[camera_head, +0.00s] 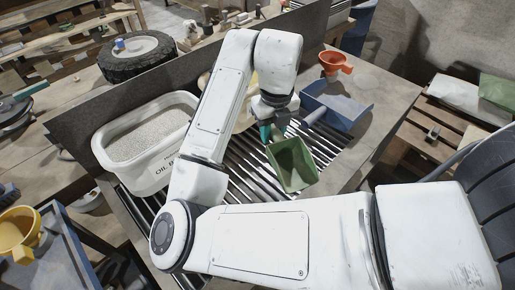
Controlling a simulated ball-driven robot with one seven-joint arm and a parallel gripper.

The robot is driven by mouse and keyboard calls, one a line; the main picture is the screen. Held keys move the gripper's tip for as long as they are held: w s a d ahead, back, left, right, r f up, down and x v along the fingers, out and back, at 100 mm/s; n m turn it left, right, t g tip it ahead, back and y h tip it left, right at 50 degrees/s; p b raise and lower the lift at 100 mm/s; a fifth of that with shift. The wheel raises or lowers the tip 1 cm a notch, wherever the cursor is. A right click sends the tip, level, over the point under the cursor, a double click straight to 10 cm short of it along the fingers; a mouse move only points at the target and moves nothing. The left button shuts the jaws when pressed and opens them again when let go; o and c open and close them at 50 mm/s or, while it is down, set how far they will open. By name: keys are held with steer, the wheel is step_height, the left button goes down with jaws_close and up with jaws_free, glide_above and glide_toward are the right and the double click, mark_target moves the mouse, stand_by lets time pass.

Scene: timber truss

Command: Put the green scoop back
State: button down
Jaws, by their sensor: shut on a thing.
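The green scoop (292,165) hangs over the slatted metal grate, its open pan tilted toward me. My gripper (268,130) is at the scoop's upper end, shut on it where the handle would be. The handle itself is mostly hidden by the gripper and wrist. Whether the pan touches the slats cannot be told. A white tub (150,160) marked "OIL", the rest of its label hidden by my arm, stands left of my arm and holds pale grey granules.
A blue dustpan-like tray (345,105) and an orange funnel (335,64) lie on the bench right of the gripper. A dark upright board (75,118) runs behind the tub. Bare grate (325,145) shows right of the scoop. A tyre (137,56) lies beyond the board.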

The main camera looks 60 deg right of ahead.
glide_above(258, 155)
steer(key=f, duration=0.5)
steer(key=shift+s+a+f, duration=0.1)
steer(key=shift+a+f, duration=0.05)
steer(key=shift+a, duration=0.05)
steer(key=shift+f, duration=1.6)
steer(key=shift+f, duration=0.15)
steer(key=c, duration=0.8)
jaws_free()
step_height(258, 155, up, 12)
steer(key=shift+p, duration=0.35)
steer(key=shift+s+a, duration=0.1)
